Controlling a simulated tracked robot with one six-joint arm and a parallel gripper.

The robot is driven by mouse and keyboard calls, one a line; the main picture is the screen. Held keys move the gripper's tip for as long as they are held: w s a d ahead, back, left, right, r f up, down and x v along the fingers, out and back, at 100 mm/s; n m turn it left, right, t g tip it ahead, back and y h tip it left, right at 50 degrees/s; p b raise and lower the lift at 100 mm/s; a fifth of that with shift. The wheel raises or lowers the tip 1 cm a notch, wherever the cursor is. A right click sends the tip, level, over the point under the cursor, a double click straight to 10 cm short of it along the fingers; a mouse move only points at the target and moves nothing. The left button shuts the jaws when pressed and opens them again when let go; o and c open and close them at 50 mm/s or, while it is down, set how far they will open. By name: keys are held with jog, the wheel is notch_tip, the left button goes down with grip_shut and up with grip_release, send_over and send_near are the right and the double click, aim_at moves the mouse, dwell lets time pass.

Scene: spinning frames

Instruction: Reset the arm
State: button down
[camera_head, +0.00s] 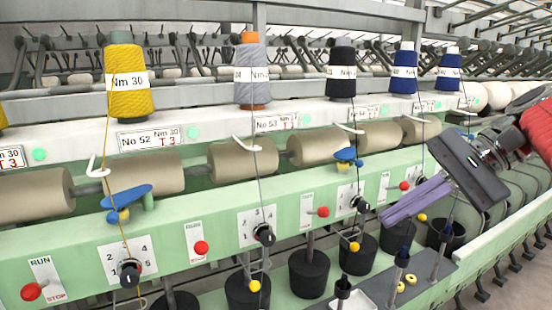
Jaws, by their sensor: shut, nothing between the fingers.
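My gripper (386,216) is at the right of the view, in front of the green machine front. Its two purple fingers lie close together, point left and slightly down, and hold nothing. The dark grey gripper body (467,170) is tilted behind them. My red arm (538,125) comes in from the right edge. The fingertips overlap the area just right of a dial plate (347,205) in the picture; I cannot tell whether they touch anything.
The spinning frame fills the view. A yellow bobbin (127,80), a grey bobbin (251,72), a black bobbin (341,73) and blue bobbins (403,72) stand on its white ledge. Threads run down past red knobs (201,248). Black pots (308,275) and a grey shelf (420,280) are below.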

jog(key=d+f+n+t+h, duration=0.1)
jog(key=d+f+h, duration=0.15)
jog(key=f, duration=0.45)
jog(key=d+f+t+h, duration=0.1)
jog(key=d+f+h, duration=0.15)
jog(key=f, duration=0.45)
jog(key=s+a+f+n+t+h, duration=0.2)
jog(key=s+a+f+n+h, duration=0.2)
jog(key=s+a+f+n, duration=0.4)
jog(key=shift+s+a+f+n+h, duration=0.4)
jog(key=shift+s+a+n, duration=0.1)
jog(key=shift+s, duration=1.35)
